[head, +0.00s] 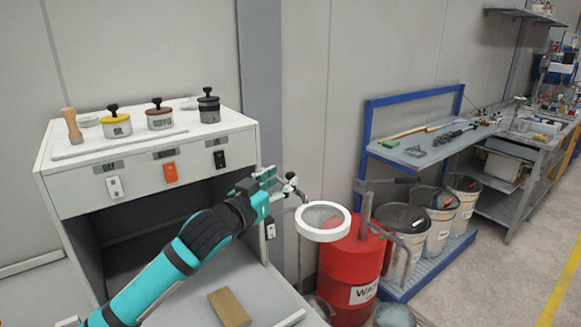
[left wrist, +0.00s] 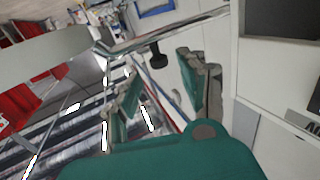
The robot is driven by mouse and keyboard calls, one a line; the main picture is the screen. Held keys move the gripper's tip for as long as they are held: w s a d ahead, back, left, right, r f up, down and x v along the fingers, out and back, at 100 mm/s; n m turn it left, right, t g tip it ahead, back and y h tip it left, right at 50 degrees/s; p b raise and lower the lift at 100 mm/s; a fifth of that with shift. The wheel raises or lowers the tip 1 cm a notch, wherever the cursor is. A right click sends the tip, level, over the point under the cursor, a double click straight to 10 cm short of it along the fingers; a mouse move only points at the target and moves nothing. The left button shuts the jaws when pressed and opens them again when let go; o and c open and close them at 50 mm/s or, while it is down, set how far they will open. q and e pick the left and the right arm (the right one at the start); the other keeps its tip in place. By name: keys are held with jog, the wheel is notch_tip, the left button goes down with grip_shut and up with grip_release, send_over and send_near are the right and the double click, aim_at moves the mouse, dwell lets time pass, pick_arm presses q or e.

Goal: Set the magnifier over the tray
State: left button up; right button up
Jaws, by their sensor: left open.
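The magnifier (head: 323,236) is a white ring with a clear lens on a jointed metal arm, hanging over the right edge of the grey bench, in front of the red drum. My left gripper (head: 276,184) is beside the arm's joint, just left of and above the ring. In the left wrist view its green fingers (left wrist: 162,92) are apart, with a black knob (left wrist: 157,57) on the metal arm showing beyond the gap. Contact cannot be told. A thin, flat pale tray-like plate (head: 120,145) lies on the white cabinet top. My right gripper is out of view.
Knobbed pots, one a yellow-banded pot (head: 117,125), stand on the white cabinet (head: 150,190). A tan block (head: 229,308) lies on the grey bench (head: 190,300). A red drum (head: 350,270) and several bins stand at right, beside a blue-framed bench (head: 410,150).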

aim_at(288, 176)
pick_arm(q)
jog(key=shift+p+x, duration=0.45)
jog(key=shift+x, duration=1.9)
jog(key=c, duration=0.9)
